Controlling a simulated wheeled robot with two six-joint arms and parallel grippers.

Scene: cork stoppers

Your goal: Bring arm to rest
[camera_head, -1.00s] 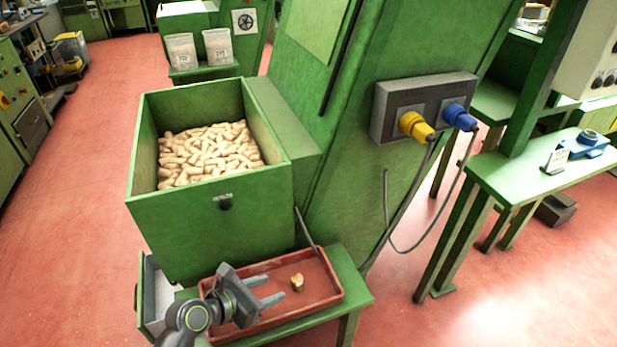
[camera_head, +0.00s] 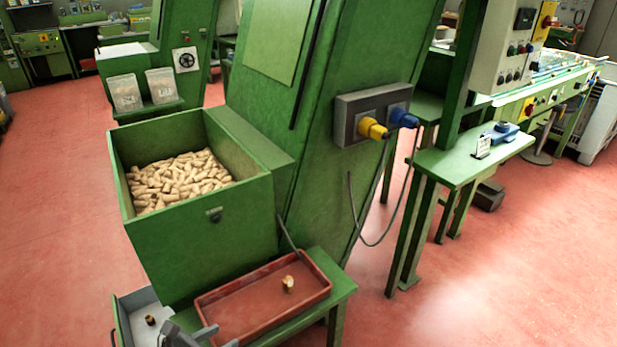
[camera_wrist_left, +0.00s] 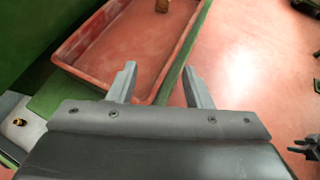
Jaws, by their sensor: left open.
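My left gripper (camera_head: 206,338) is at the bottom of the head view, by the near edge of the red tray, and only partly in frame. In the left wrist view its two fingers (camera_wrist_left: 160,84) are apart with nothing between them, over the tray's rim.
A green bin (camera_head: 207,250) full of corks (camera_head: 180,180) stands behind the tray. A grey socket box (camera_head: 345,120) with yellow and blue plugs is on the green machine, its cable hanging down. A green side table (camera_head: 470,160) stands at right. Red floor is open around.

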